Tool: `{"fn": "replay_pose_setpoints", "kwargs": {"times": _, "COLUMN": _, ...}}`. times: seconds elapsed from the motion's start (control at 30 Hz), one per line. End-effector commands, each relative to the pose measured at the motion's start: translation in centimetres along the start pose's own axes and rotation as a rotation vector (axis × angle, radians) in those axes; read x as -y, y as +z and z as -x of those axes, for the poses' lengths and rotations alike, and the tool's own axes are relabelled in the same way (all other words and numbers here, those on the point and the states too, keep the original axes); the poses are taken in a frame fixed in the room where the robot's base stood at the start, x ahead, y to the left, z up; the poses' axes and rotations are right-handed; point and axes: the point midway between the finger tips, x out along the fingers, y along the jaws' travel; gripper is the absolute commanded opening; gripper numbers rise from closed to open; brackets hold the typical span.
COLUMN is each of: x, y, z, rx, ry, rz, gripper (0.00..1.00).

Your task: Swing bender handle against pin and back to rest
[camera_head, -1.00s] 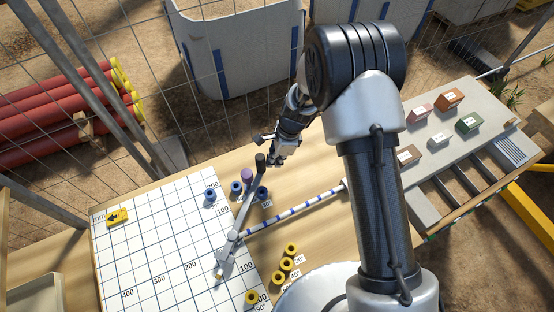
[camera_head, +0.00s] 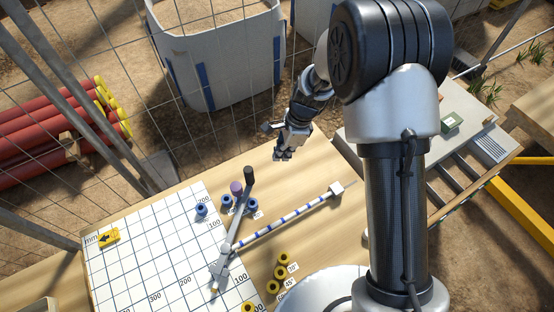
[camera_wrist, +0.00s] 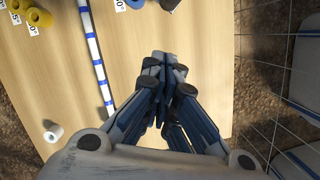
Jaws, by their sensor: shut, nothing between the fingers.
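The bender handle (camera_head: 240,212) is a grey lever with a black grip (camera_head: 249,174), lying over the right part of the gridded board. Its grip is beside a purple peg (camera_head: 236,187), with blue pegs (camera_head: 253,204) (camera_head: 226,201) on either side of the lever. I cannot tell whether the lever touches any peg. A white rod with blue bands (camera_head: 290,217) runs from the bender to a pale end block (camera_head: 336,188). My gripper (camera_head: 283,155) is shut and empty, right of the grip and apart from it. In the wrist view its closed fingers (camera_wrist: 165,62) are over bare wood.
Several yellow pegs (camera_head: 282,272) with angle labels stand at the front. Another blue peg (camera_head: 201,209) and a yellow arrow block (camera_head: 109,237) are on the board (camera_head: 150,260). A wire fence and white tank (camera_head: 215,55) are behind the table. Bare wood lies around the rod.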

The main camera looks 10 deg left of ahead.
Motion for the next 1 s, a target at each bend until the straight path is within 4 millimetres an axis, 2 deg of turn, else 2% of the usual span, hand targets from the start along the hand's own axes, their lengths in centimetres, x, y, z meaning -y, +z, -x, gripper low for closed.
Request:
{"fn": "replay_pose_setpoints", "kwargs": {"times": 0.1, "x": -2.2, "y": 0.9, "z": 0.2, "rx": 0.014, "ry": -0.037, "rz": -0.168, "gripper": 0.0}}
{"fn": "replay_pose_setpoints", "kwargs": {"times": 0.3, "x": -4.8, "y": 0.4, "z": -0.4, "rx": -0.006, "ry": -0.098, "rz": -0.405, "gripper": 0.0}}
{"fn": "replay_pose_setpoints", "kwargs": {"times": 0.47, "x": -4.8, "y": 0.1, "z": -2.5, "rx": -0.009, "ry": -0.101, "rz": -0.422, "gripper": 0.0}}
{"fn": "replay_pose_setpoints", "kwargs": {"times": 0.87, "x": -4.0, "y": -0.1, "z": -10.9, "rx": -0.009, "ry": -0.1, "rz": -0.418, "gripper": 0.0}}
{"fn": "replay_pose_setpoints", "kwargs": {"times": 1.0, "x": -3.0, "y": 2.0, "z": -10.8, "rx": -0.008, "ry": -0.102, "rz": -0.413, "gripper": 0.0}}
